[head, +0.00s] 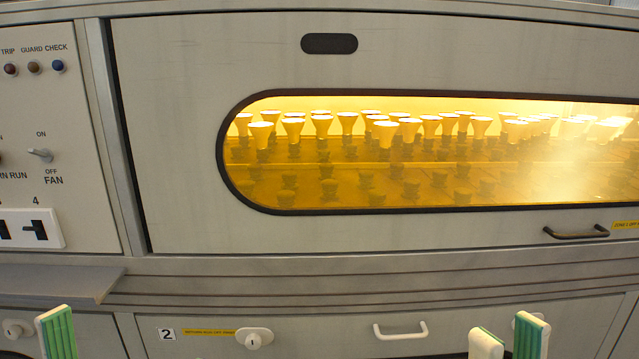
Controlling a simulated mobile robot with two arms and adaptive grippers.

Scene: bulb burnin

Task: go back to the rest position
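My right gripper (508,335) is at the bottom edge, right of centre. Both its white fingers with green pads show, with a gap between them and nothing visible held. My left gripper (57,332) shows only one white finger with a ribbed green pad at the bottom left. Its other finger is not visible, so its opening cannot be told. Both grippers appear in front of the lower part of a grey burn-in cabinet (170,130).
Many lit bulbs (385,135) stand in rows behind the cabinet's window. A dark door handle (576,233) is at right. Below are a white drawer handle (400,332) and a lock (254,338). A grey ledge (60,283) juts out at left, under a panel with a fan switch (40,155).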

